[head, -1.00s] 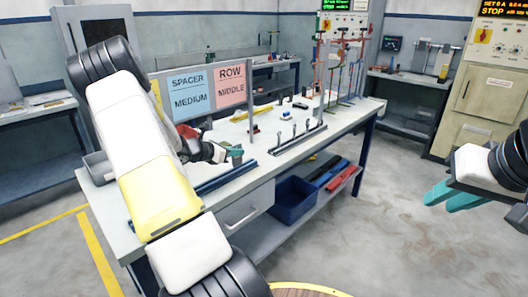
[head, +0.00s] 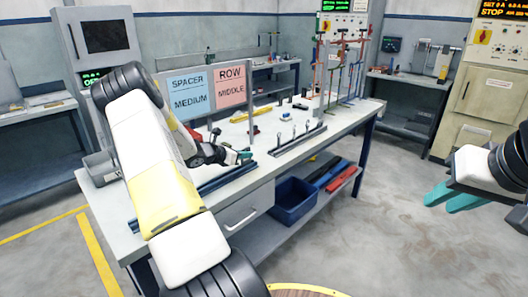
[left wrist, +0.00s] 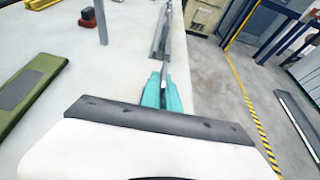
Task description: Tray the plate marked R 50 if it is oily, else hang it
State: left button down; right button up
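My left gripper (head: 241,156) is over the workbench top (head: 262,167), near the front rail. In the left wrist view, its teal fingers (left wrist: 163,92) are close together with a narrow grey strip between them. I cannot tell whether that strip is held or lies behind. A metal rail (head: 298,140) with several small upright pieces stands on the bench, right of the gripper. Several tall coloured racks (head: 342,70) stand at the bench's far end. My right gripper (head: 456,198) is open and empty, over the floor at right. No R 50 mark or oil is readable.
Signs read SPACER MEDIUM (head: 188,93) and ROW MIDDLE (head: 231,86). A dark blue bin (head: 294,203) and blue and red bars (head: 341,180) are on the lower shelf. A green pad (left wrist: 28,92) lies left in the left wrist view.

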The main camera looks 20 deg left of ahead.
pick_arm(q)
jog(key=shift+f, duration=0.2)
jog(key=c, duration=1.6)
grip_release()
jog(key=shift+s, duration=0.1)
